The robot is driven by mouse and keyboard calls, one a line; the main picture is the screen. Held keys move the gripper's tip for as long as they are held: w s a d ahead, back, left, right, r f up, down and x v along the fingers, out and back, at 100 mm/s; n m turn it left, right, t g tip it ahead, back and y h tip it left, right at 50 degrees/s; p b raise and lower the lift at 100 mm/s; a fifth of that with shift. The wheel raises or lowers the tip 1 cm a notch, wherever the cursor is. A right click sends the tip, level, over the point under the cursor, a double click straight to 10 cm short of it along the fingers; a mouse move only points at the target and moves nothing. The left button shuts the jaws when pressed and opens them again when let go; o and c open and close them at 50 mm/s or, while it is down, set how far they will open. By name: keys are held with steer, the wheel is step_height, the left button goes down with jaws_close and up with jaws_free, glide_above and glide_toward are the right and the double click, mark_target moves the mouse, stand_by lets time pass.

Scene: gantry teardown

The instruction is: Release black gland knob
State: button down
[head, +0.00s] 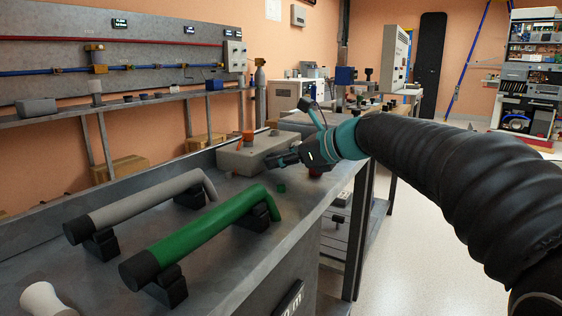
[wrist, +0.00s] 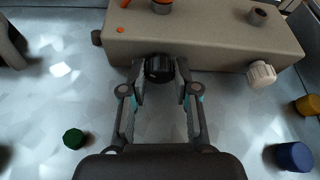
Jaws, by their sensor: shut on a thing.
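The black gland knob (wrist: 159,69) sits at the front face of a beige-grey box (wrist: 215,42), in the middle of the wrist view. My gripper (wrist: 161,80) has its two fingers on either side of the knob and is shut on it. In the head view my gripper (head: 277,160) reaches the front of the same box (head: 242,158) on the metal bench, and the knob is hidden there behind the fingers.
A white knob (wrist: 261,74) is on the box front, right of my gripper. A green cap (wrist: 73,138), a yellow cap (wrist: 308,105) and a blue cap (wrist: 294,156) lie on the bench. Green (head: 205,232) and grey (head: 140,205) pipes rest on black supports at left.

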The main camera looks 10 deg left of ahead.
steer(key=shift+s+n+t+b, duration=0.1)
steer(key=shift+n+t+b, duration=0.3)
steer(key=shift+n+b, duration=0.3)
steer(key=c, duration=1.1)
jaws_free()
steer(key=shift+c, duration=0.2)
steer(key=v, duration=1.2)
steer(key=shift+s+a+r, duration=0.1)
steer(key=shift+s, duration=0.05)
